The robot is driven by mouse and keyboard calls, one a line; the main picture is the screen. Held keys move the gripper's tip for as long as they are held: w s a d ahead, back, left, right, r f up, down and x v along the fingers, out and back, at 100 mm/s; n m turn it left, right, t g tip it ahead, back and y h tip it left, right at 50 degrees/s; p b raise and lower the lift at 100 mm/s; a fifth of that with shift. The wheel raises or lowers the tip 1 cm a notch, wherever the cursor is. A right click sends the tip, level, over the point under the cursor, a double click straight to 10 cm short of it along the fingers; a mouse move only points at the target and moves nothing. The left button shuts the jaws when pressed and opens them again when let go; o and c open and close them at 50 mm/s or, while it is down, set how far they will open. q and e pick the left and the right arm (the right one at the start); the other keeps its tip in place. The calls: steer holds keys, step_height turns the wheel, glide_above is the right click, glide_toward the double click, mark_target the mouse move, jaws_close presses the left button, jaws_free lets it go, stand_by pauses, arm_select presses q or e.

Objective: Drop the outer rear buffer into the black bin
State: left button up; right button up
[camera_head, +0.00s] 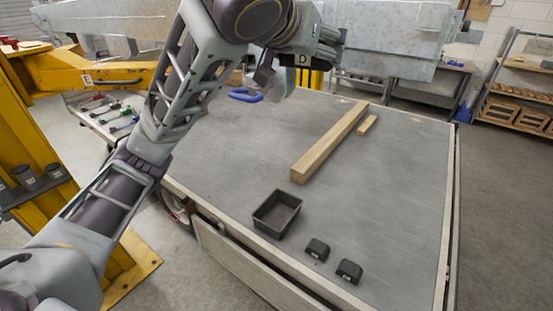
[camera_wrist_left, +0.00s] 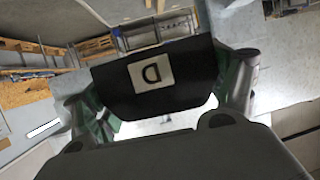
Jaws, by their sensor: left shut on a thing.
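A black buffer (camera_head: 303,60) with a white "D" label is held up at the top centre of the head view, above the far side of the trailer bed. My left gripper (camera_head: 318,45) is shut on it. In the left wrist view the buffer (camera_wrist_left: 188,72) sits between the two fingers, its "D" label upside down. The black bin (camera_head: 264,224) stands on the bed near its front left edge, well apart from the held buffer. It looks empty. My right gripper is in neither view.
Two more black buffers (camera_head: 317,249) (camera_head: 349,271) lie right of the bin near the edge. A long wooden beam (camera_head: 330,143) and a short wood piece (camera_head: 368,125) lie on the grey bed (camera_head: 405,190). A blue handle-like object (camera_head: 245,95) lies at the far left.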

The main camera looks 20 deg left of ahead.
arm_select(q)
steer(key=a+f, duration=0.3)
steer(key=f, duration=1.3)
steer(key=w+a+f+n+y, duration=0.1)
steer(key=a+f, duration=0.2)
steer(key=f, duration=1.3)
steer(key=w+a+f, duration=0.1)
steer(key=a+f, duration=0.2)
steer(key=f, duration=1.2)
steer(key=shift+a+f+n+y, duration=0.15)
steer(key=shift+f+n+y, duration=0.15)
steer(key=shift+f, duration=0.1)
steer(key=shift+w, duration=0.1)
steer(key=shift+a+r, duration=0.1)
steer(key=shift+a, duration=0.05)
steer(key=shift+a, duration=0.1)
